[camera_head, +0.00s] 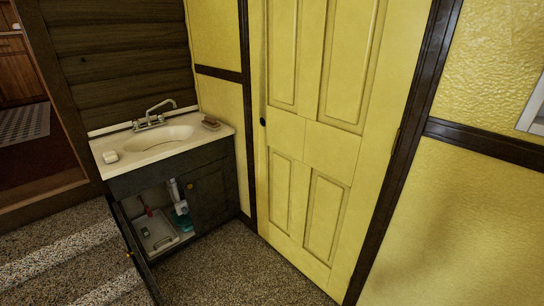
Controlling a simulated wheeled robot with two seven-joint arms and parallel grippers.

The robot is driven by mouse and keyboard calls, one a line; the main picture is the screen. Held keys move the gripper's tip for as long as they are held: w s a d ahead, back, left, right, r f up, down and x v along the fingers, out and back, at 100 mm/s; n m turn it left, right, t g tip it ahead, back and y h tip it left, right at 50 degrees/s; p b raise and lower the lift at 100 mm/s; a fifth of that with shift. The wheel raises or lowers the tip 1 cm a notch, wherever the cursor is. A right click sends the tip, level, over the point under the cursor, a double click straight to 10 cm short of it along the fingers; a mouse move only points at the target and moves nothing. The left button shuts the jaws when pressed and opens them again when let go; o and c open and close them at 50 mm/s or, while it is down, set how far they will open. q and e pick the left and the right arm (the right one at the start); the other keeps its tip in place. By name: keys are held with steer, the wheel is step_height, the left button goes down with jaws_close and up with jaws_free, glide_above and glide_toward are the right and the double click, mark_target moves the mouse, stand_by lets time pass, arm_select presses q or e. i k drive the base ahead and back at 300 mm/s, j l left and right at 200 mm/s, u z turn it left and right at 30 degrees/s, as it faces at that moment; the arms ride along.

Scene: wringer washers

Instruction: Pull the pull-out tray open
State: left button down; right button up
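A pale pull-out tray (163,241) sits low inside the dark sink cabinet (166,178) at the left. The cabinet's left door (136,262) is swung open toward the viewer, and its right door (212,196) is shut. The tray appears to lie within the cabinet opening; its back is in shadow. Small items lie in or by it, one with a red part. A pale bottle (174,190) and a teal item (183,218) are at its right. Neither of my grippers is in view.
A white sink top (115,170) with a faucet (152,115) covers the cabinet; a soap dish (210,123) and a small white object (110,156) stand on it. A closed yellow door (306,150) is to the right. Speckled floor (215,268) in front is clear. Carpeted steps (60,250) are at the left.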

mark_target(162, 235)
steer(key=j+u, duration=0.95)
steer(key=j, duration=0.15)
steer(key=i+l, duration=0.1)
steer(key=l, duration=0.3)
steer(key=i+l, duration=0.1)
steer(key=l, duration=0.25)
steer(key=i+l, duration=0.1)
steer(key=l, duration=0.3)
steer(key=i+l+z, duration=0.1)
steer(key=l, duration=0.3)
